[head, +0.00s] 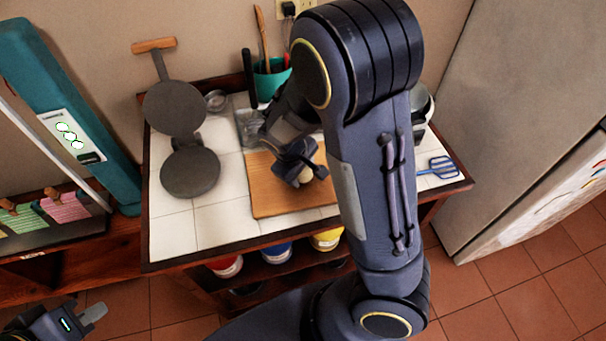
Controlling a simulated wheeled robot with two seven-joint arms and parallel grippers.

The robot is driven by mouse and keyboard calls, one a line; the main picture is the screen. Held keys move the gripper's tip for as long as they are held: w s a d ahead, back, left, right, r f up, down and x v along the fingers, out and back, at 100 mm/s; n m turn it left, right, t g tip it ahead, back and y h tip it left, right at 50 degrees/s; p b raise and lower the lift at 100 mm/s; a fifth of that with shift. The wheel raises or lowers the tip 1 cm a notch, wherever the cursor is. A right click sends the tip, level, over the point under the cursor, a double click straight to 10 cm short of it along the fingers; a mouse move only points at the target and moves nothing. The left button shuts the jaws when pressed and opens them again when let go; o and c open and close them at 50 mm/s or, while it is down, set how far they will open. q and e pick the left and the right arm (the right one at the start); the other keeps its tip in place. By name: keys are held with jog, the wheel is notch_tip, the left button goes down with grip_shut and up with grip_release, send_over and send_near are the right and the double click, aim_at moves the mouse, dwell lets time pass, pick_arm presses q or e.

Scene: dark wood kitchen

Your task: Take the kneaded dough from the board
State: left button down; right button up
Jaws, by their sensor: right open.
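The wooden board (267,200) lies on the white tiled counter. A small pale lump, which looks like the dough (305,175), shows on the board, partly hidden by my right gripper. My right gripper (303,178) is open over the board, its dark fingers around the lump; I cannot tell if they touch it. My right arm hides the board's right part.
A flat round iron press (190,170) lies open left of the board. A blue spatula (441,168) lies at the right. Front-left tiles are clear.

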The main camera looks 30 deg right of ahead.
jog(key=c, duration=0.6)
jog(key=shift+r, duration=0.15)
